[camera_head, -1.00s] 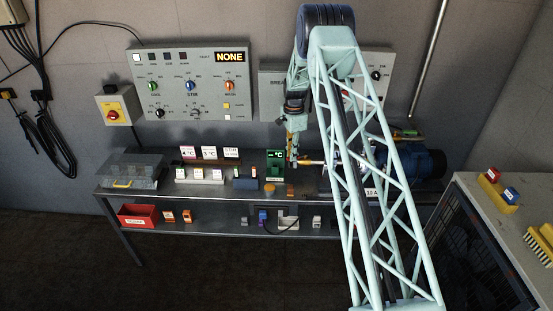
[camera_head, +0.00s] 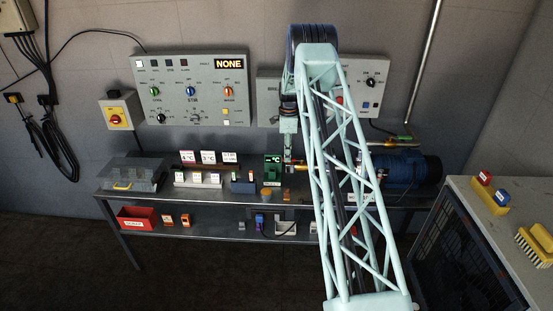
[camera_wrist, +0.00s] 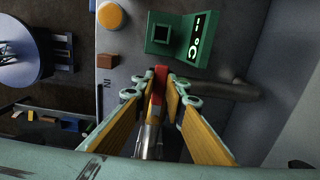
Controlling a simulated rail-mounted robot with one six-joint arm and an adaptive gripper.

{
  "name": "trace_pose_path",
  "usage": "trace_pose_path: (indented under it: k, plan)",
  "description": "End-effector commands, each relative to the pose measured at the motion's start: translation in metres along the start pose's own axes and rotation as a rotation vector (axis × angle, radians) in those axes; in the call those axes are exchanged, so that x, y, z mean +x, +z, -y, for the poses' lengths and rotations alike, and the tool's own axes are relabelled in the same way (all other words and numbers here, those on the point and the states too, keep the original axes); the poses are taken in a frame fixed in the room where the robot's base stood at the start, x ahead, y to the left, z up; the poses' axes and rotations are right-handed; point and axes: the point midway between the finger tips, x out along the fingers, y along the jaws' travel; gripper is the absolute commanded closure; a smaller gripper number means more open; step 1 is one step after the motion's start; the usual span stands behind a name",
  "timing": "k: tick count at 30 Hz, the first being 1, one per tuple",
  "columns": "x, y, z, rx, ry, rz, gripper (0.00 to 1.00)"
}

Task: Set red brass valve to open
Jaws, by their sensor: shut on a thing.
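The red handle (camera_wrist: 159,78) of the valve lies between my fingertips in the wrist view. My gripper (camera_wrist: 160,95) is shut on it, with yellow pads on both sides. A shiny metal pipe or valve body (camera_wrist: 150,138) shows below the handle, between the fingers. In the head view my gripper (camera_head: 288,160) is low over the back of the bench, right of a green display (camera_head: 272,168). The brass valve body (camera_head: 298,167) shows just right of the fingers, partly hidden by my arm. The exact handle angle is hard to tell.
The green display also shows in the wrist view (camera_wrist: 183,38), close ahead of the fingers, with an orange round button (camera_wrist: 111,15) left of it. A blue motor (camera_head: 410,170) stands right of my arm. A grey control panel (camera_head: 192,88) hangs on the wall behind.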

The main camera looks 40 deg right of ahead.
Motion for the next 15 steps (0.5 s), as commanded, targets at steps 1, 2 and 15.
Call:
trace_pose_path:
  k: [1,2,15]
  plan:
    - [0.000,-0.005,0.002,0.013,-0.001,0.000,1.00]
    - [0.000,-0.008,0.003,0.020,-0.001,0.000,1.00]
    - [-0.001,-0.018,0.005,0.048,-0.001,0.001,1.00]
